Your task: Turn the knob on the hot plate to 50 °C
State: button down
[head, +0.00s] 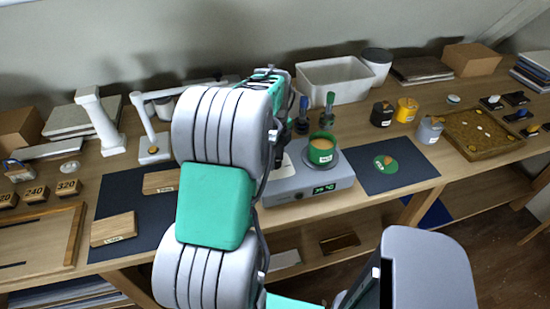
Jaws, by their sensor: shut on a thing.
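The grey hot plate (330,184) stands on the console, with a green cup (322,150) on its top. Its green display (324,189) shows small digits that look like 35 °C, but I cannot read them surely. My gripper is hidden behind my own arm links, which reach over the left side of the hot plate. I cannot see its fingers or what they touch.
A white bin (335,82) stands behind the hot plate. A dark mat (400,165) with a green-and-brown disc lies to its right. Black, yellow and grey containers (407,110) stand farther right, near a wooden tray (485,138). A wooden block (113,229) lies on the left mat.

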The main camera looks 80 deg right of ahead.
jog(key=shift+r+m, duration=0.1)
jog(key=shift+m, duration=0.9)
jog(key=c, duration=0.9)
grip_release()
jog(key=shift+c, duration=0.2)
notch_tip(320, 180, up, 8)
jog(key=shift+f+b, duration=0.15)
jog(key=shift+b, duration=0.35)
